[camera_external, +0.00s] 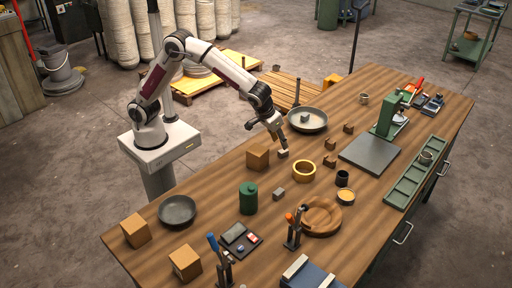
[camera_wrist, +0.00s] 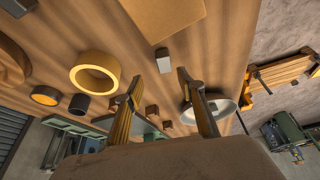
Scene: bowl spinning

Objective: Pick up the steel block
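A small grey steel-looking block (camera_external: 283,154) sits on the wooden table just below my gripper (camera_external: 279,140). In the wrist view this block (camera_wrist: 163,61) lies just beyond and between the two fingertips of my gripper (camera_wrist: 159,77). The fingers are spread apart with nothing between them, so the gripper is open. A second small grey block (camera_external: 279,194) stands nearer the front, beside the green canister. A third small grey block (camera_external: 305,118) sits in the pale bowl (camera_external: 322,127). I cannot tell whether all of these are steel.
A large wooden cube (camera_external: 258,157) stands close left of the gripper. A yellow ring (camera_external: 304,171) and small brown blocks (camera_external: 329,161) lie to the right. A green canister (camera_external: 248,198), dark bowl (camera_external: 177,210) and wooden dish (camera_external: 322,217) stand nearer the front.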

